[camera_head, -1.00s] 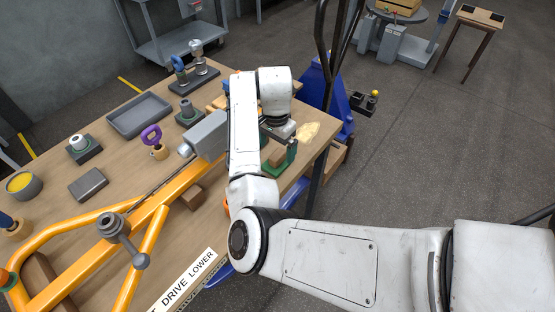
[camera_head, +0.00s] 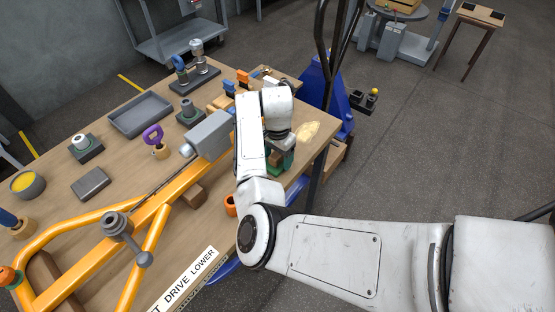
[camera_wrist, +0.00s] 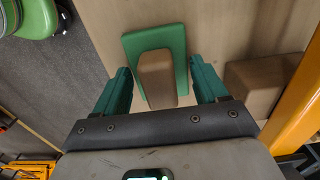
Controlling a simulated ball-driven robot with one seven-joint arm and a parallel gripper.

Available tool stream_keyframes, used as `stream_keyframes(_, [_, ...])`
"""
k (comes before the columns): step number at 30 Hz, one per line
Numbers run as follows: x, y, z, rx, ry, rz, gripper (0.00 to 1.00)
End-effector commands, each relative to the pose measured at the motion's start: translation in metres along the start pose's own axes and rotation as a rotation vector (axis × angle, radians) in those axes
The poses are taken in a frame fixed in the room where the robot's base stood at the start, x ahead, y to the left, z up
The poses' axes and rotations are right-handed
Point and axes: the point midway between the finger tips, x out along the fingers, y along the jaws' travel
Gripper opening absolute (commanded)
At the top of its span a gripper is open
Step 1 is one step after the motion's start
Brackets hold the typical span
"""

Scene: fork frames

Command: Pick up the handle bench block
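The handle bench block seems to be the piece with a green base (camera_wrist: 176,36) and a raised tan wooden grip (camera_wrist: 157,75) in the wrist view. It sits on the wooden table. My gripper (camera_wrist: 159,66) is open, with one green finger on each side of the block. Gaps show between the fingers and the wooden grip; I cannot tell whether they touch the green base. In the head view my arm hides most of the block and gripper; a green part (camera_head: 287,163) shows below the wrist, and I cannot tell whether it is block or finger.
An orange tubular frame (camera_head: 160,207) lies left of my arm, and shows at the right in the wrist view (camera_wrist: 303,95). A wooden block (camera_wrist: 264,84) lies right of the green base. A grey tray (camera_head: 140,115) and several small parts stand farther left.

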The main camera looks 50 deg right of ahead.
Motion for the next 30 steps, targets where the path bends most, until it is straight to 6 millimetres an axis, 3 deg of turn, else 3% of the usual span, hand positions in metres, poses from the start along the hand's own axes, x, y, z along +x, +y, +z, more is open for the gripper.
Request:
stream_keyframes(11, [0.0,0.0,0.0,0.0,0.0,0.0,0.36])
stream_keyframes(22, [-0.005,-0.001,0.0,0.0,0.001,-0.001,0.35])
stream_keyframes(28, [-0.029,-0.001,0.0,0.001,0.002,-0.004,0.35])
stream_keyframes(30, [-0.039,0.007,0.0,0.002,0.003,-0.001,0.35])
